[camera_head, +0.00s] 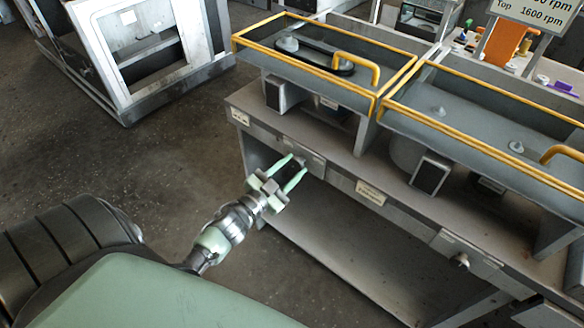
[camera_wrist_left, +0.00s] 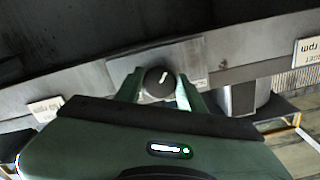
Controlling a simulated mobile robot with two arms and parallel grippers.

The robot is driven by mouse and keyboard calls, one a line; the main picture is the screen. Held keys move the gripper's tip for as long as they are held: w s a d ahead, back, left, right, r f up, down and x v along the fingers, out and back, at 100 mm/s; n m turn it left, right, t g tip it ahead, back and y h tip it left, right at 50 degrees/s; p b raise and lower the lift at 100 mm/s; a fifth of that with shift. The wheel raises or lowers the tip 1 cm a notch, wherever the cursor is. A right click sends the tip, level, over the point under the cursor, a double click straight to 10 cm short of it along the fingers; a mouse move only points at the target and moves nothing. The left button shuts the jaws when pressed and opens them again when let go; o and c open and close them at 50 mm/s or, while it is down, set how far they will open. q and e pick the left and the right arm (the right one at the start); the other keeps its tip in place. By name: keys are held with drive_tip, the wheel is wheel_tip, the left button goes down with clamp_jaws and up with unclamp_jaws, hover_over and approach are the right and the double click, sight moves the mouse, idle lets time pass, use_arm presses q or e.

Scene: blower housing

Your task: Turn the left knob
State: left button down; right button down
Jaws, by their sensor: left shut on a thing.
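The left knob (camera_wrist_left: 160,83) is a dark round knob with a white mark, on a metal plate on the bench's front edge. In the head view the left knob (camera_head: 299,161) shows small between the fingertips. My left gripper (camera_head: 297,165) has its green fingers on either side of the knob and is shut on it. In the wrist view the left gripper (camera_wrist_left: 160,90) also has a finger at each side of the knob. A second knob (camera_head: 461,261) sits farther right on the same front edge. My right gripper is not in view.
The grey bench (camera_head: 345,172) carries two yellow-edged blower housings (camera_head: 330,62). Labels sit along its front edge, and there is open space under its top. A white-framed machine (camera_head: 120,60) stands at the back left. The floor between is clear.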

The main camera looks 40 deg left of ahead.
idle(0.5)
use_arm(q)
drive_tip(key=c, duration=0.9)
unclamp_jaws()
drive_tip(key=s, duration=0.5)
drive_tip(key=s+b, duration=0.1)
drive_tip(key=s, duration=0.1)
drive_tip(key=shift+s+a, duration=0.3)
drive_tip(key=shift+s, duration=0.1)
